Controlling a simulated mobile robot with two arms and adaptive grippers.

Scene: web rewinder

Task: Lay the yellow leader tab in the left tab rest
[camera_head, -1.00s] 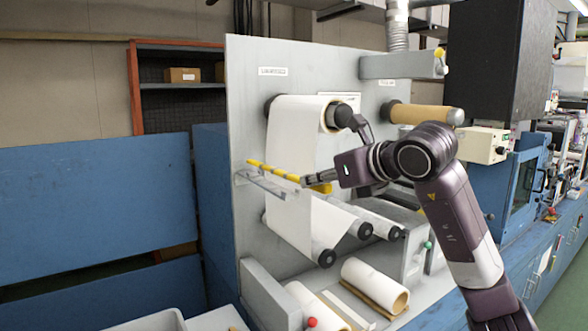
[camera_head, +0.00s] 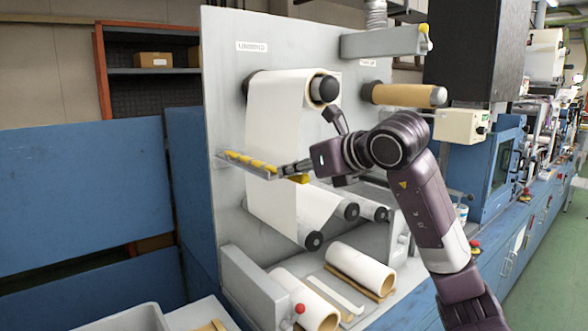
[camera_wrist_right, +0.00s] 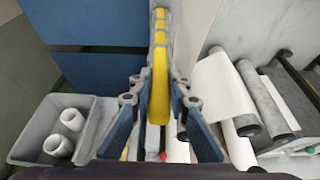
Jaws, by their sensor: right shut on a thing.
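The yellow leader tab (camera_head: 257,165) is a long narrow bar, its far part along the grey tab rest (camera_head: 236,167) on the upright panel's left side. In the head view it looks low in the rest, with grey parts breaking up its outline; I cannot tell whether it bears fully on the rest. My right gripper (camera_head: 292,170) is shut on the tab's near end, which shows just below the fingers. In the right wrist view the tab (camera_wrist_right: 159,80) runs away from me between the two fingers (camera_wrist_right: 158,98). My left gripper is not in view.
A white web (camera_head: 272,125) hangs from the upper roll just right of the rest. Rollers (camera_head: 346,211) and a white roll (camera_head: 360,268) lie below. A red knob (camera_head: 299,308) stands at the front. A grey bin (camera_wrist_right: 50,130) holds white rolls at lower left.

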